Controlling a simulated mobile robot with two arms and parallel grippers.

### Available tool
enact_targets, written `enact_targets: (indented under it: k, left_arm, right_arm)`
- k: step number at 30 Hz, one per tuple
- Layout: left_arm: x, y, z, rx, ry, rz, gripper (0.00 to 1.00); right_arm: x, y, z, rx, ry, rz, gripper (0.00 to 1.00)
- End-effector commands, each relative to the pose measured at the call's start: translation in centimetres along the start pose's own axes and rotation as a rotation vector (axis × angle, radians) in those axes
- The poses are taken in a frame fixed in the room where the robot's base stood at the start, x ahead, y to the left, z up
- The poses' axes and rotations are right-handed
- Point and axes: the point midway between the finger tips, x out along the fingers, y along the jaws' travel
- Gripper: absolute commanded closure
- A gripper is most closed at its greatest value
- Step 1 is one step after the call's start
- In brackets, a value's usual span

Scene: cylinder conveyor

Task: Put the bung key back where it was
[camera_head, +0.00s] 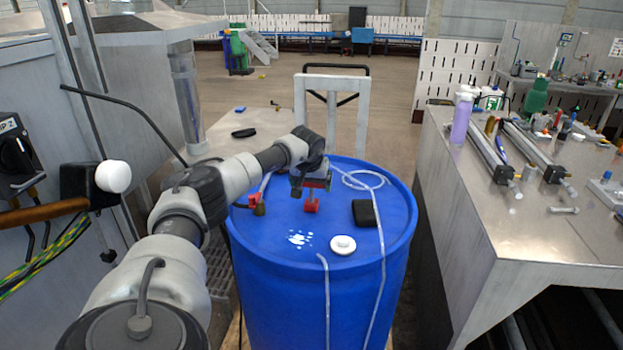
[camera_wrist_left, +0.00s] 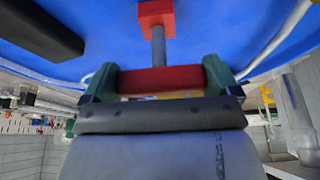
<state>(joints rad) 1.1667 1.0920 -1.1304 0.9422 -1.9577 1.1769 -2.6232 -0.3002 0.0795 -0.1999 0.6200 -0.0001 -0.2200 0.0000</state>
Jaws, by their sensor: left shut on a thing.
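My left gripper (camera_head: 315,186) is over the top of the blue drum (camera_head: 285,255) in the head view. In the left wrist view its green fingers (camera_wrist_left: 160,82) are shut on the red crossbar handle of the bung key (camera_wrist_left: 160,79). A grey shaft runs from the handle to a red block end, close to the blue drum top; whether it touches cannot be told. In the head view the red end of the bung key (camera_head: 311,205) shows just below the gripper. My right gripper is not in view.
On the drum lie a white round cap (camera_head: 343,245), a black block (camera_head: 365,213), a clear hose (camera_head: 381,240) and a red and brass fitting (camera_head: 258,205). A metal workbench (camera_head: 500,215) with tools and bottles stands at the right.

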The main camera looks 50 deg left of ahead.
Motion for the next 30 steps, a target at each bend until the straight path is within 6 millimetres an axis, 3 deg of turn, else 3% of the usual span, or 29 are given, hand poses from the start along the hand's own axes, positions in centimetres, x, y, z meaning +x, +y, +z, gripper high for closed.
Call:
enact_targets:
  k: [2, 3, 5, 16, 30]
  left_arm:
    - [0.3, 0.0, 0.1, 0.0, 0.0, 0.0, 0.53]
    - [0.3, 0.0, 0.1, 0.0, 0.0, 0.0, 0.07]
    - [0.2, 0.0, 0.1, 0.0, 0.0, 0.0, 0.0]
    - [-1.0, 0.0, -0.1, 0.001, 0.003, 0.002, 0.0]
    - [-10.2, 0.0, 0.0, 0.0, 0.003, 0.001, 0.0]
  right_arm:
    - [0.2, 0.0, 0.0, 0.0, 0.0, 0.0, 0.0]
    - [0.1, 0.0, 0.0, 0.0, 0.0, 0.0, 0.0]
    - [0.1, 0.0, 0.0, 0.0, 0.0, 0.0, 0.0]
    - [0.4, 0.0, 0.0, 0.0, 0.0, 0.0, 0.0]
    - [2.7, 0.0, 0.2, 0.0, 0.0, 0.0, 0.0]
